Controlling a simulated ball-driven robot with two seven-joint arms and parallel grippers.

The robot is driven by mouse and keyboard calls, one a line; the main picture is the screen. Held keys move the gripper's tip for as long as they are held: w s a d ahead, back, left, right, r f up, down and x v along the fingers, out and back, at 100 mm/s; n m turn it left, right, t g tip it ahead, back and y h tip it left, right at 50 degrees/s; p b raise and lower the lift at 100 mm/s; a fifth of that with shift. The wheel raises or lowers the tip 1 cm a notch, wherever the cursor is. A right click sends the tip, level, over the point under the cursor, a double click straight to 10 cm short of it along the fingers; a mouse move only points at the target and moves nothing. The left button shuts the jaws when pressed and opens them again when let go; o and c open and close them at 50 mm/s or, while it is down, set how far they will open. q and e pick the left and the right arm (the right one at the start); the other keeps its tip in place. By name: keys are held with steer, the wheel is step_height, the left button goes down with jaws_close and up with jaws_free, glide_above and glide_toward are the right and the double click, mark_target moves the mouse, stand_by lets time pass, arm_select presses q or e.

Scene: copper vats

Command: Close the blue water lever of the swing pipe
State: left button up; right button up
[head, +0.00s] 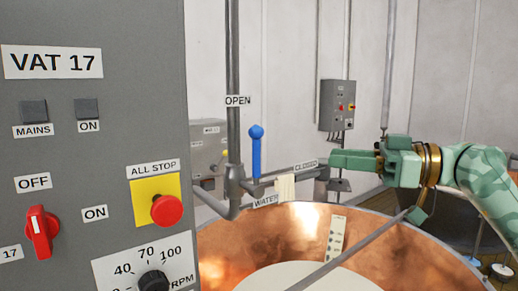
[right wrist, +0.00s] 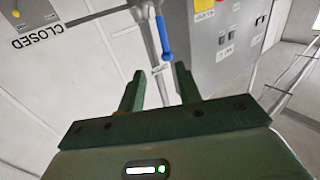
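The blue water lever (head: 256,150) stands upright on the swing pipe (head: 233,175), near the OPEN label (head: 237,100). The CLOSED label (head: 306,164) is to its right, and the WATER label (head: 266,200) is below it. My right gripper (head: 333,160) comes in from the right and points left, to the right of the lever with a gap between them. In the right wrist view its two fingers (right wrist: 159,78) are apart with nothing between them. The blue lever (right wrist: 166,40) shows beyond the fingertips there. My left gripper is not in view.
A grey VAT 17 control panel (head: 90,130) fills the left side. A copper vat (head: 220,245) is below the pipe, with a grey bar (head: 350,250) slanting across it. A small grey box (head: 337,104) hangs on the back wall.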

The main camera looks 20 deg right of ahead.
steer(key=w+a+r+p, duration=0.2)
steer(key=a+p, duration=0.1)
steer(key=a, duration=0.1)
steer(key=p, duration=0.5)
glide_above(256, 186)
steer(key=shift+w+d+f, duration=0.15)
steer(key=shift+d+f, duration=0.3)
steer(key=shift+f, duration=0.05)
steer(key=shift+w+a+f, duration=0.1)
steer(key=shift+w+a, duration=0.15)
steer(key=shift+a, duration=0.05)
jaws_close()
